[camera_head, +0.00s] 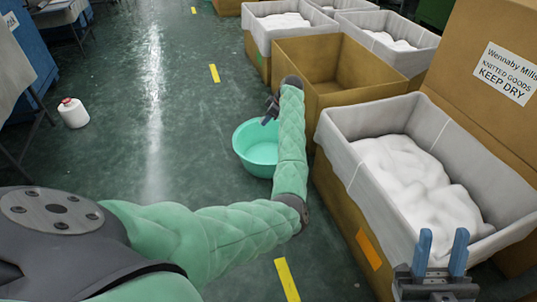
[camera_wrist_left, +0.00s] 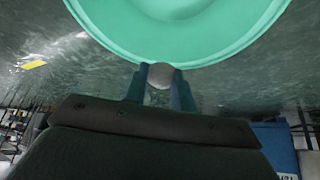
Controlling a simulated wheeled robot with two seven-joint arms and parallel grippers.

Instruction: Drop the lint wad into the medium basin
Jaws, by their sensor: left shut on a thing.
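A teal basin (camera_head: 252,152) stands on the floor left of the cardboard boxes, partly hidden behind my left forearm; no other basin shows. In the left wrist view the basin's rim (camera_wrist_left: 110,40) fills the top. My left gripper (camera_head: 270,110) is over the basin's upper edge in the head view. In the left wrist view it is shut on a small grey round lint wad (camera_wrist_left: 160,75), which overlaps the basin's rim in the picture. The wad cannot be made out in the head view. My right gripper (camera_head: 442,245) is open at the bottom right, its blue fingers apart and empty.
A lined box of white fabric (camera_head: 345,165) stands at the right, with an empty-looking open cardboard box (camera_head: 295,55) behind it. More lined boxes (camera_head: 290,28) stand beyond. A white bottle-like container (camera_head: 73,114) stands at the left. The floor aisle between is clear.

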